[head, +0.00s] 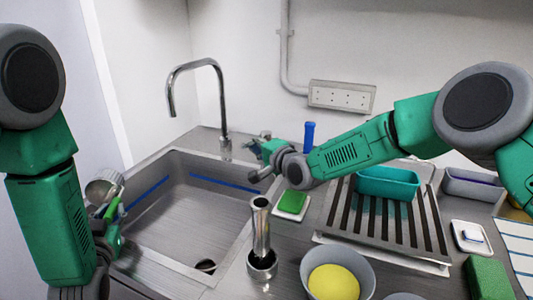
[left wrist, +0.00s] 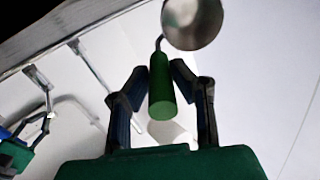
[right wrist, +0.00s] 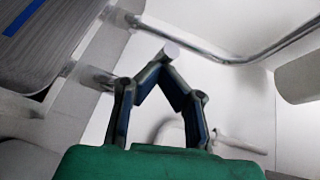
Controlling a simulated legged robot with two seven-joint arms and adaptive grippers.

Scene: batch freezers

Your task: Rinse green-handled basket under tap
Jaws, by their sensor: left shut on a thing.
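The basket (head: 104,188) is a small round metal bowl shape on a green handle (head: 113,208), over the left rim of the sink (head: 180,225). My left gripper (head: 112,232) is shut on the green handle. The left wrist view shows the handle (left wrist: 162,90) between the fingers and the round metal basket (left wrist: 192,20) beyond. The chrome tap (head: 222,100) arches over the back of the sink, its spout apart from the basket. My right gripper (head: 262,165) is beside the tap base, fingertips together at a short grey piece (right wrist: 171,49); I cannot tell if it is gripped. No water shows.
A metal cylinder (head: 261,225) stands at the sink's right edge. A green sponge (head: 292,201) lies right of the sink. A teal tub (head: 388,182) sits on the drying rack (head: 345,218). A grey bowl (head: 311,265) with yellow inside stands in front. The sink interior looks empty.

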